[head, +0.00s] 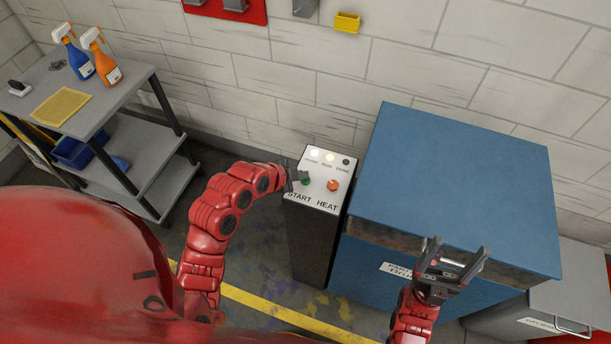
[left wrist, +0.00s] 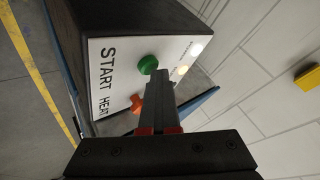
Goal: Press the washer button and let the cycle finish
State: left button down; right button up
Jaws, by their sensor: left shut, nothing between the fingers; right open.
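The control panel (head: 322,172) is a white sloped top on a dark pedestal, with a green START button (head: 306,182) and an orange-red HEAT knob (head: 333,185). My right gripper (head: 459,247) is open and empty above the washer's front edge.
A grey cart (head: 130,85) at the left holds two spray bottles (head: 105,65) and a yellow cloth (head: 61,105). A grey drawer unit (head: 560,300) stands at the lower right. A yellow bin (head: 347,22) hangs on the wall. A yellow line (head: 285,312) crosses the floor.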

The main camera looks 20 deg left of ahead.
pick_arm(q)
jog(key=shift+r+p, duration=0.4)
jog(key=shift+r, duration=0.75)
jog(key=shift+r, duration=0.15)
notch_tip(320, 180, up, 5)
jog(key=shift+f+p, duration=0.1)
jog(key=shift+p, duration=0.85)
jog(key=shift+w, duration=0.1)
